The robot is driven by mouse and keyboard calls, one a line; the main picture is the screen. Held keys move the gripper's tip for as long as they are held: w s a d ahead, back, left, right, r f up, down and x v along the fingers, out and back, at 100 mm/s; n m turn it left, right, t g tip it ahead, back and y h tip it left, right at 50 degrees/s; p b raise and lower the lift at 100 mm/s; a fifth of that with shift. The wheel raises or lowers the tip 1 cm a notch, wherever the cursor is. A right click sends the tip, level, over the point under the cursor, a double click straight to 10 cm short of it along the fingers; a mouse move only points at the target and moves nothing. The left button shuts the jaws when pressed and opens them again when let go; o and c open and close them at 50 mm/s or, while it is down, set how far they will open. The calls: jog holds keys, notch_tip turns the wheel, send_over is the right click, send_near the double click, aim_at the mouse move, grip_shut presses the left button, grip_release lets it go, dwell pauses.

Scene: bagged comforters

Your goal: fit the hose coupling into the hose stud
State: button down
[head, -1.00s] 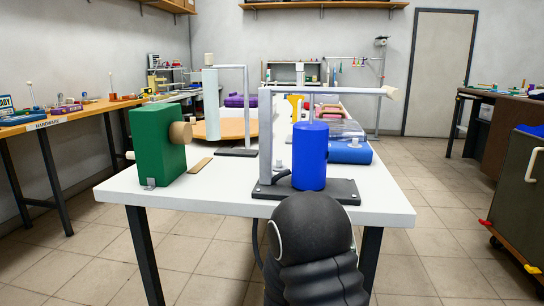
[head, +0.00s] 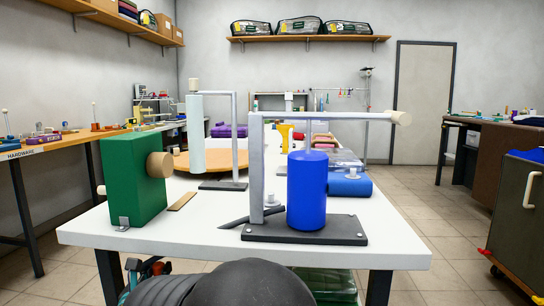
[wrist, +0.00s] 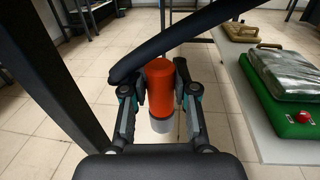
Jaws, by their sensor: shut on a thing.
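My gripper (wrist: 160,78) is shut on an orange-red cylindrical piece with a grey end (wrist: 160,98), probably the hose coupling. In the head view my gripper (head: 137,277) is low at the left, below the table's front edge, and the held piece is mostly hidden there. A thick black hose-like bar (wrist: 185,33) crosses just beyond the held piece in the wrist view; I cannot tell whether they join. The hose stud is not clearly identifiable. A green block (head: 137,190) with a round wooden knob (head: 160,165) stands at the table's left front.
The white table (head: 160,232) carries a blue cylinder (head: 307,190) on a dark-based grey stand (head: 256,165). A green bag (head: 325,285) lies below the tabletop; the wrist view shows green and tan bags (wrist: 257,33) on a low shelf. A dark leg (wrist: 60,80) is close at the left.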

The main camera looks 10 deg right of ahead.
jog(key=s+a+r+n+y+b, duration=0.1)
jog(key=s+a+r+y, duration=0.1)
jog(key=s+a+r, duration=0.5)
jog(key=s+a+r+n+y, duration=0.2)
jog(key=s+a+r, duration=0.2)
jog(key=a, duration=0.6)
jog(key=w+d+r+m+g+h+p, duration=0.1)
jog(key=w+d+r+m+h, duration=0.25)
jog(key=d+r, duration=0.55)
jog(key=w+d+r+m+h+p, duration=0.15)
jog(key=d+r+h, duration=0.25)
jog(key=d+r, duration=0.55)
jog(key=w+d+m+g+h, duration=0.2)
jog(key=w+d, duration=0.2)
jog(key=d, duration=0.5)
jog(key=w+d+m+g+h+p, duration=0.1)
jog(key=w+d+m+g+h, duration=0.1)
jog(key=w+d, duration=0.3)
jog(key=w+d+m+g+h, duration=0.2)
jog(key=w+d+m+h, duration=0.1)
jog(key=d, duration=1)
jog(key=shift+w+d+h+p, duration=0.15)
jog(key=shift+w+h+p, duration=0.15)
jog(key=shift+w+h, duration=0.4)
jog(key=shift+w+f, duration=0.1)
jog(key=shift+f+b, duration=1.35)
jog(key=shift+f, duration=1.25)
